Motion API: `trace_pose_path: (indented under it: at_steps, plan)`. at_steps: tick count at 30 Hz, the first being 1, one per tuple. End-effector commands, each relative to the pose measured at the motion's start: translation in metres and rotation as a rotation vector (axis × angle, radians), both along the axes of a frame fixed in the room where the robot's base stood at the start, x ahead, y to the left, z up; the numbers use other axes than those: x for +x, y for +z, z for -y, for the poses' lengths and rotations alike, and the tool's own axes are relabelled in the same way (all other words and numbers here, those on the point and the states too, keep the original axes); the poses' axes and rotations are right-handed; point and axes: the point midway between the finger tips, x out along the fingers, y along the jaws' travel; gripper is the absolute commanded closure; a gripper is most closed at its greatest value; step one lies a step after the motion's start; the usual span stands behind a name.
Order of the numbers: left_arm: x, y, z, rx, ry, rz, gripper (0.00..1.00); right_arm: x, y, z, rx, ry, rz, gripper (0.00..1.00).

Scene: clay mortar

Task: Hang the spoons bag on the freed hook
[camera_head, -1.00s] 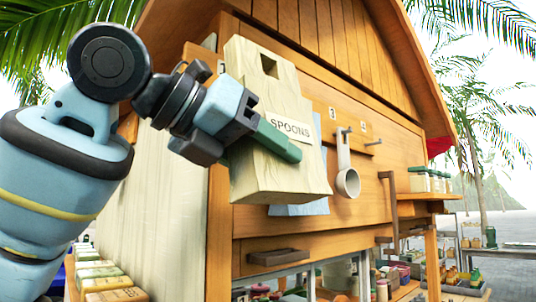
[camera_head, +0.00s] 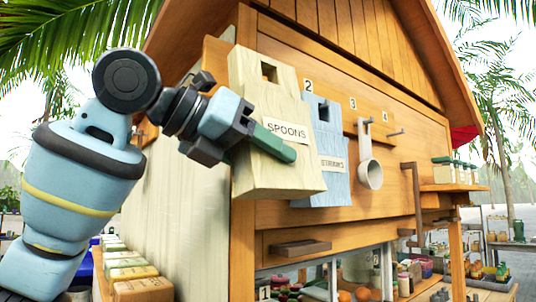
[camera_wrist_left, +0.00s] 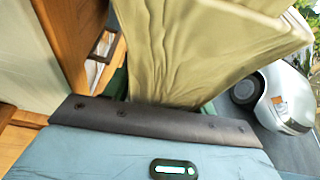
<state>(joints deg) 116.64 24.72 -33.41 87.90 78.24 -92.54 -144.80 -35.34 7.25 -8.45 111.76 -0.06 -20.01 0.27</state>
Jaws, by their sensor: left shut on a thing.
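The spoons bag (camera_head: 262,160), cream with a SPOONS label and a slot near its top, is upright and slightly tilted in front of the wooden stall wall. My left gripper (camera_head: 272,146) is shut on it at mid-height, a green finger lying across its front. The bag also fills the upper middle of the left wrist view (camera_wrist_left: 200,50). A numbered hook rail (camera_head: 345,118) runs along the wall. Marks 2, 3 and 4 show; the rail's left part is hidden behind the bag. The hook at 4 (camera_head: 397,133) is bare. My right gripper is not in view.
A blue bag (camera_head: 327,155) with a hard-to-read label hangs under mark 2, just right of the spoons bag. A pale scoop (camera_head: 369,170) hangs under mark 3. A shelf with jars (camera_head: 455,175) juts out at the right. Small packs (camera_head: 130,275) lie low at the left.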

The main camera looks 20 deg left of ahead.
Motion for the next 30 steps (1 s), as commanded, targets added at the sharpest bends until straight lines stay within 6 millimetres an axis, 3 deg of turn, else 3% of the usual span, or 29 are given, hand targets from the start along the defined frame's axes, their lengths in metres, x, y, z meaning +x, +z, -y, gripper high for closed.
trace_pose_path:
  at_steps: [18, 30]
  plan:
    - [0.018, -0.004, -0.025, -0.002, 0.001, 0.002, 0.8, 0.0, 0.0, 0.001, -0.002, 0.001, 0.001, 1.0]
    - [0.023, -0.011, -0.031, -0.002, 0.001, 0.003, 0.8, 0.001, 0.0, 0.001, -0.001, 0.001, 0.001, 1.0]
